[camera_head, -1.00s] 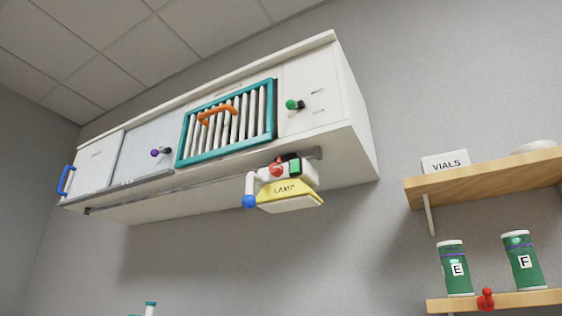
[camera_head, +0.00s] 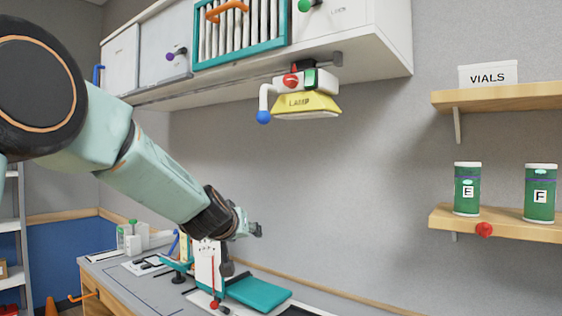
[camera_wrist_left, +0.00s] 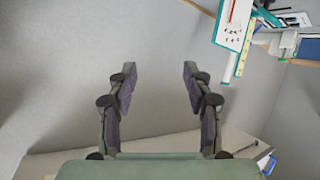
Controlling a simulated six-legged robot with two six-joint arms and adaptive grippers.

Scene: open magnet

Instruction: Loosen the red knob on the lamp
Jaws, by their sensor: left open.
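The lamp (camera_head: 306,106), with a yellow shade and a white body, hangs under the front edge of the wall cabinet in the head view. The red knob (camera_head: 291,80) is on the lamp's body, left of a green block (camera_head: 310,78). A white bent arm with a blue ball (camera_head: 263,117) is at its left. My left arm comes in from the left, its gripper low over the bench, below the lamp and apart from it. The left wrist view shows that gripper (camera_wrist_left: 160,85) open with nothing between the fingers. My right gripper is not in view.
The wall cabinet (camera_head: 376,45) is above. A bench with equipment, including a teal pad (camera_head: 258,292), is below. Space under the lamp is clear.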

